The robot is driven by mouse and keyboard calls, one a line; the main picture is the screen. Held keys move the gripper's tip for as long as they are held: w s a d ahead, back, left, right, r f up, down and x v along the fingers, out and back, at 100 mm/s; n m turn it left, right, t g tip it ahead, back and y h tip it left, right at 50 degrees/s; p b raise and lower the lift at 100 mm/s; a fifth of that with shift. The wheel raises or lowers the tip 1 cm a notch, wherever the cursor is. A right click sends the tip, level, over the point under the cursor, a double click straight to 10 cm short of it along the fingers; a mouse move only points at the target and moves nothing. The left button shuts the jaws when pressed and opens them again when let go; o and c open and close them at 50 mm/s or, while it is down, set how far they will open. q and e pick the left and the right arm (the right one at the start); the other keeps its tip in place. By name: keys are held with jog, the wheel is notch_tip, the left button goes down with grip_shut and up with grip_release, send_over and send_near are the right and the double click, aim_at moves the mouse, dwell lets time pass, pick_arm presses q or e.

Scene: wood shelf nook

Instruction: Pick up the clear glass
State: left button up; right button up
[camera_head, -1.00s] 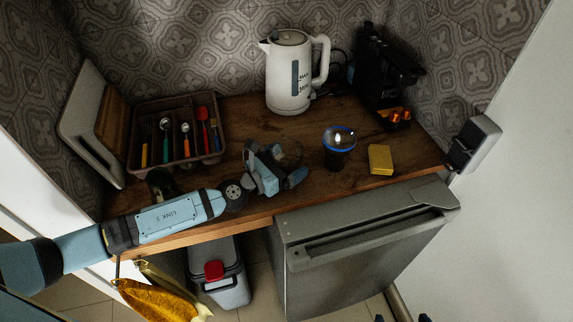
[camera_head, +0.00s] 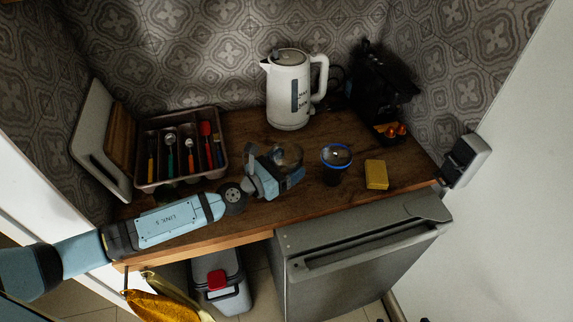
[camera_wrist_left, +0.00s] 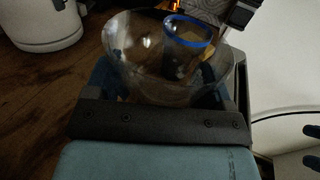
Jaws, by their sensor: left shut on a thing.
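The clear glass (camera_head: 289,156) is at my left gripper (camera_head: 284,174) on the wooden counter, between the cutlery tray and the dark cup. In the left wrist view the clear glass (camera_wrist_left: 135,50) fills the space between the fingers of my left gripper (camera_wrist_left: 160,85), and I see through its wall. My left gripper is shut on the glass. I cannot tell whether the glass base touches the counter. My right gripper is not in view.
A white kettle (camera_head: 289,92) stands behind. A cutlery tray (camera_head: 152,187) is at left, a black coffee machine (camera_head: 380,88) at back right.

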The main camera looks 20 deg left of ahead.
pick_arm(q)
notch_tip(320, 180, up, 15)
jog(key=p, duration=0.8)
dwell(0.5)
